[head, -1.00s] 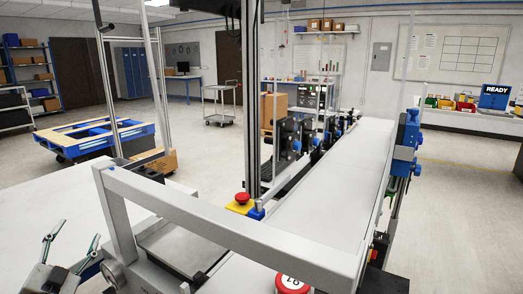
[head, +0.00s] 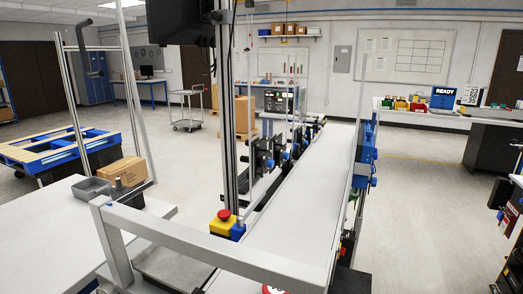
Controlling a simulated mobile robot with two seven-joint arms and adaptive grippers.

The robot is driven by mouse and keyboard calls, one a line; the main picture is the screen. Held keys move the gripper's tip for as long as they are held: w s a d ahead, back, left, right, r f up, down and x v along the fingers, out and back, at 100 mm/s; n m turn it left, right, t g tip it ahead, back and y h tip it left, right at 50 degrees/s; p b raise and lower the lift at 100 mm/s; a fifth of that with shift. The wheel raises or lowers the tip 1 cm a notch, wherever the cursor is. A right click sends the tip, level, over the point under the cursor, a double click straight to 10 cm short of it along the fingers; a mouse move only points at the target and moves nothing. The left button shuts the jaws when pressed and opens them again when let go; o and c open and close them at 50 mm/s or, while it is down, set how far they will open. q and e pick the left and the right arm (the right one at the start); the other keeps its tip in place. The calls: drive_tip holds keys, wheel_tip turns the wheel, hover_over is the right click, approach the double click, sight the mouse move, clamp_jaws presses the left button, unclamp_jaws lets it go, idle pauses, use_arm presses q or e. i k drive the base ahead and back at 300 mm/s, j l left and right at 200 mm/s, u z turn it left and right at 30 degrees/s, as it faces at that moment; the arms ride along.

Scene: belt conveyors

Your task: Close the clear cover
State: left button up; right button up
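What looks like the clear cover (head: 112,75) stands raised at the left in the head view, beside a metal upright. It is see-through, so mainly its pale edges show, and its exact outline is hard to tell. A dark curved handle (head: 86,48) shows near its top. A grey metal frame (head: 205,243) crosses the foreground over the near end of the white conveyor belt (head: 300,190). Neither my left nor my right gripper is in view.
A yellow-and-blue box with a red stop button (head: 224,215) stands beside the belt. A white table (head: 50,235) fills the lower left, with a grey tray (head: 90,189) on it and a carton (head: 122,171) by its far edge. Open floor lies right of the conveyor.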

sight(78, 27)
drive_tip(key=j+z, duration=0.2)
drive_tip(key=j, duration=1)
drive_tip(key=l, duration=0.15)
drive_tip(key=i+j+u, duration=0.1)
drive_tip(key=j, duration=0.2)
